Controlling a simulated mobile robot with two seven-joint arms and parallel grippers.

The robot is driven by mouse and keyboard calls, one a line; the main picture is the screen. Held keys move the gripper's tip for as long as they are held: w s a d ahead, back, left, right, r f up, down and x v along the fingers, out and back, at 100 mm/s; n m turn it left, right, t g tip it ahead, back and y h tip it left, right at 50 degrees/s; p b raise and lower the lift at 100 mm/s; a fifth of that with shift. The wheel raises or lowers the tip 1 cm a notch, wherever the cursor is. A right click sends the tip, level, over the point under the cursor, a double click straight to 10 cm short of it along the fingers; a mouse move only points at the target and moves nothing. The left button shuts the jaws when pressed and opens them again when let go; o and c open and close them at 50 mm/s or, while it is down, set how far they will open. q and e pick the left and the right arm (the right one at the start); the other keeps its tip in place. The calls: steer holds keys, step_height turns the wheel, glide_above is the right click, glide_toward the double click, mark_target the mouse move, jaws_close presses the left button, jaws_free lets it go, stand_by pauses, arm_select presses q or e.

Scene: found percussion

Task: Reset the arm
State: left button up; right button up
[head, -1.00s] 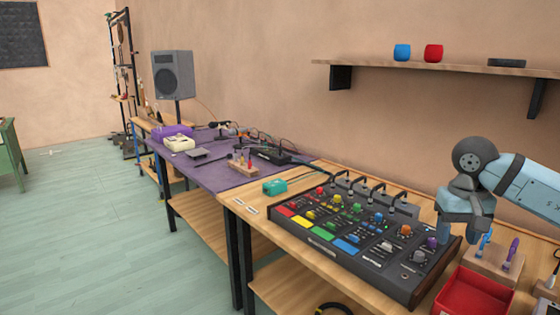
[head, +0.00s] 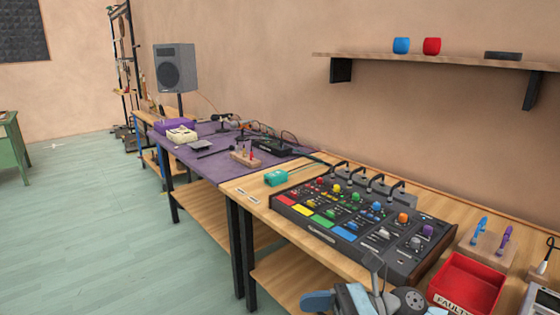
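My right arm is folded low at the bottom edge of the head view, in front of the mixer's near edge. Its dark grey gripper end (head: 376,268) sticks up beside the pale blue and grey links. The fingers are too small and overlapped to read, and no held thing shows. The black mixer (head: 395,262) with coloured knobs and pads sits on the wooden bench, its front right edge partly hidden by my arm. The purple knob (head: 428,230) stands clear on its right end. My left gripper is not in view.
A red tray (head: 467,284) marked "FAULT" and a wooden block with blue and purple tools (head: 487,243) stand right of the mixer. A teal box (head: 276,178) sits left. A wall shelf (head: 440,58) holds cups. Open floor (head: 100,240) lies at left.

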steer(key=s+d+f+n+t+h, duration=0.1)
steer(key=d+f+n+t+h, duration=0.3)
steer(key=n+t, duration=0.95)
steer(key=s+d+f+n+t+h, duration=0.15)
steer(key=f+n+t+h, duration=0.4)
steer(key=n, duration=1.45)
steer(key=s+d+f+m+g+h, duration=0.55)
steer(key=s+f+m, duration=0.45)
steer(key=f+m, duration=0.35)
arm_select(q)
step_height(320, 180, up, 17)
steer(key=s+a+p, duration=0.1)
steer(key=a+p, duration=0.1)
steer(key=p, duration=2.6)
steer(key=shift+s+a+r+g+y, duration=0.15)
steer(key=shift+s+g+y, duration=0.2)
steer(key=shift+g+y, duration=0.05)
arm_select(e)
step_height(320, 180, up, 17)
steer(key=s+d, duration=0.1)
steer(key=d, duration=0.1)
steer(key=shift+s+d+h, duration=0.3)
steer(key=shift+d, duration=0.05)
